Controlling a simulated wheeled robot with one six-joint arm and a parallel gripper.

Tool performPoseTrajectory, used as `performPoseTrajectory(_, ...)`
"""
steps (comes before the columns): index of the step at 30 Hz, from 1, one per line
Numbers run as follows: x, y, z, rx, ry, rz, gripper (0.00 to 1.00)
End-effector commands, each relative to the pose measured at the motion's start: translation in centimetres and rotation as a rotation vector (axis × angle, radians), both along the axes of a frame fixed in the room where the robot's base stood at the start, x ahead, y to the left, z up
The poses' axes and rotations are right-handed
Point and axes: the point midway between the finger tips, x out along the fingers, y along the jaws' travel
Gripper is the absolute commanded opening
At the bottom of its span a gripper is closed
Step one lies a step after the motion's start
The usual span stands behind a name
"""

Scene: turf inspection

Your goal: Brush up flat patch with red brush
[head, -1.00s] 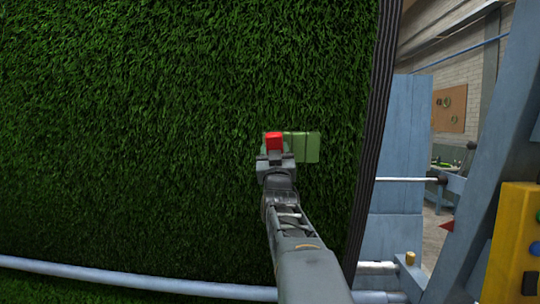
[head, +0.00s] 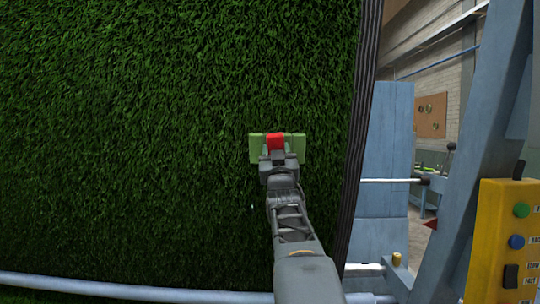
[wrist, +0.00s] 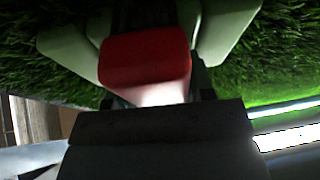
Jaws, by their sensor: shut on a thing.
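A wall of green turf (head: 150,120) fills the left and middle of the head view. My gripper (head: 277,158) is in front of it, shut on the red handle of the red brush (head: 276,141). A pale green block-like part (head: 295,148) shows on both sides of the red handle, close to the turf. The wrist view shows the red handle (wrist: 145,62) between the pale green parts, with grass behind. I cannot tell whether the bristles touch the turf. No flat patch stands out in the turf.
A dark striped edge (head: 358,130) ends the turf on the right. A pale blue rail (head: 120,283) runs along the bottom. A blue frame post (head: 470,140) and a yellow control box (head: 507,240) with buttons stand at right.

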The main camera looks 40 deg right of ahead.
Motion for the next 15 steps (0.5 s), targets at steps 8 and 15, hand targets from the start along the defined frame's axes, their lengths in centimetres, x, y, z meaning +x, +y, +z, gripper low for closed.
performPoseTrajectory(8, -0.6, -0.5, 0.0, -0.001, 0.000, -0.001, 0.28)
performPoseTrajectory(15, -1.4, -1.3, -0.1, -0.001, 0.000, 0.000, 0.28)
